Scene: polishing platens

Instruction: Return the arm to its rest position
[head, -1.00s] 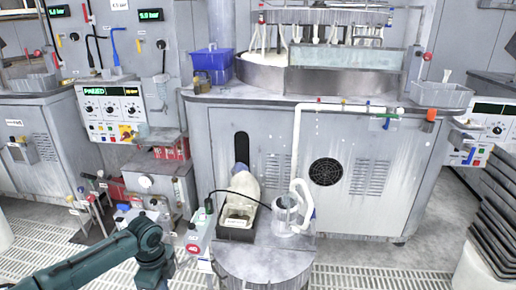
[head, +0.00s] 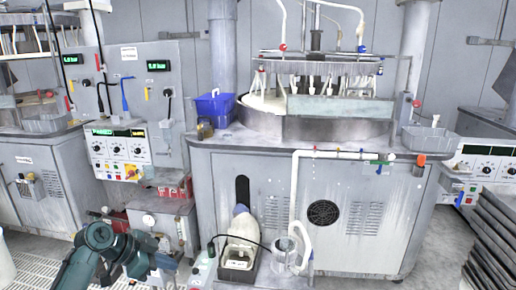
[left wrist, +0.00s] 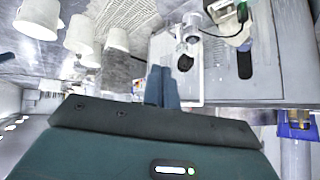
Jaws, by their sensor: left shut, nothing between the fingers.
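My left arm (head: 98,240) is dark teal and comes in at the bottom left of the head view, bent at a joint. My left gripper (head: 165,262) points right there, in front of the small bench beside the polishing machine, and its fingertips are hard to make out. In the left wrist view its two blue-grey fingers (left wrist: 162,88) lie together, shut with nothing between them. My right gripper is not in view.
A polishing machine cabinet (head: 390,215) fills the centre, with a blue bin (head: 216,107) on its top. A plastic bottle in a tray (head: 238,256) and a clear jug (head: 284,252) stand low before it. Stacked dark trays (head: 490,240) stand at right. White buckets (left wrist: 80,35) show in the wrist view.

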